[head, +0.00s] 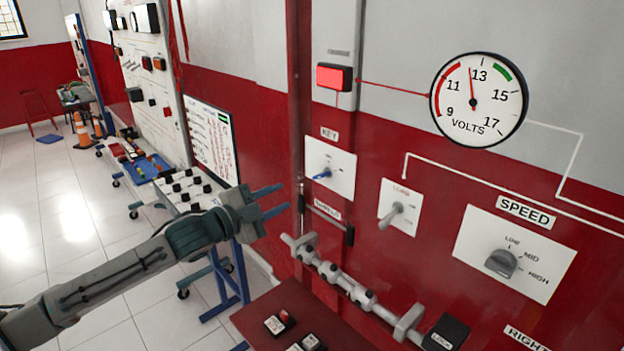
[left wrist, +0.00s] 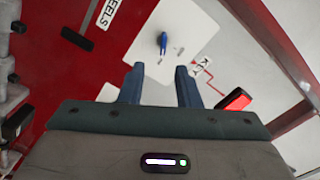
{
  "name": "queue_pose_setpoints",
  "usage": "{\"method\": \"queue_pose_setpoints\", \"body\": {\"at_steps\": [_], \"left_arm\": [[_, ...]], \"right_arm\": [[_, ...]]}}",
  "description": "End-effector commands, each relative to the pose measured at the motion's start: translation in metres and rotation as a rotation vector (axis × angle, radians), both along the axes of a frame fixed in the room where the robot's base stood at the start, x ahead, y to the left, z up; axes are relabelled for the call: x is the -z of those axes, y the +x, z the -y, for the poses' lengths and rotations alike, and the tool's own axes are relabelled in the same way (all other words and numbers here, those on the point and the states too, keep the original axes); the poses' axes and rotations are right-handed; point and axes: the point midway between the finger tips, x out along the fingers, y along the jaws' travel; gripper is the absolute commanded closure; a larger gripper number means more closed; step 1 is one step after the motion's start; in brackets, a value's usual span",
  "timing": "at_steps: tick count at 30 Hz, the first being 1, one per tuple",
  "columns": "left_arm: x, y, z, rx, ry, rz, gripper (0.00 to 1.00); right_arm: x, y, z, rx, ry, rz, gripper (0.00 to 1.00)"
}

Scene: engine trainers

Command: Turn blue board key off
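The blue key (head: 323,174) sits on a white plate (head: 343,162) labelled KEY on the red wall board. Its handle points to the lower left in the head view. My left gripper (head: 284,197) is open and empty, to the left of the plate and apart from it. In the left wrist view the key (left wrist: 163,43) shows ahead of the gap between the two blue fingers (left wrist: 160,72), not between them. The red lamp (head: 335,77) above the key looks lit. My right gripper is not in view.
A volts gauge (head: 479,99) reads between 11 and 13. A lever switch (head: 392,215) and a speed knob (head: 501,263) are right of the key. A grey rod assembly (head: 345,283) sticks out below. A dark red table (head: 262,305) stands at the front.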

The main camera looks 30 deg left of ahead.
Motion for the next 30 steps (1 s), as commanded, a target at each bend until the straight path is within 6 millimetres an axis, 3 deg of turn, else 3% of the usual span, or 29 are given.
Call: {"method": "queue_pose_setpoints", "body": {"at_steps": [3,17,30], "left_arm": [[-0.008,0.002,0.000,0.008,0.010,0.018,0.70],[-0.008,0.028,0.011,0.013,0.002,0.020,0.70],[-0.009,0.073,0.025,0.009,0.003,0.016,0.70]], "right_arm": [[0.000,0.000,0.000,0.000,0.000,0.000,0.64],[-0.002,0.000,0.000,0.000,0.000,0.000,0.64],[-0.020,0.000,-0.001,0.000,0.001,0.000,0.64]]}}
